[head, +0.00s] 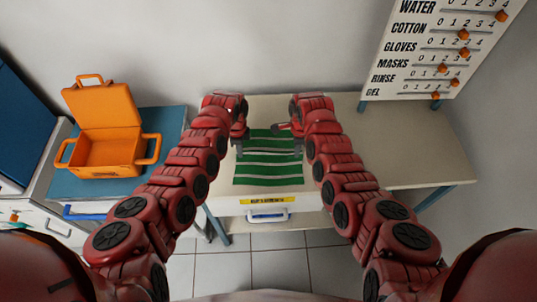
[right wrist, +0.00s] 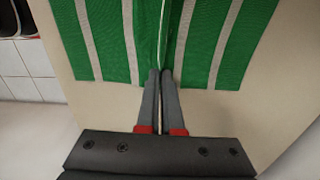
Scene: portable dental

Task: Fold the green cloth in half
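The green cloth (head: 268,170) with pale stripes lies spread on the light table, between my two forearms. In the right wrist view the cloth (right wrist: 235,45) fills the upper part, and narrow creases run from it to my fingertips. My right gripper (head: 284,128) is at the cloth's far right edge. In the right wrist view its two fingers (right wrist: 161,73) are together, with cloth pinched between the tips. My left gripper (head: 240,140) is at the cloth's far left corner. Its fingers are too small and partly hidden to show whether they hold cloth.
An open orange case (head: 108,150) stands on a blue-topped cabinet at left. A board with sliders and labels (head: 440,45) stands at the table's back right. The table (head: 410,160) is bare to the right.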

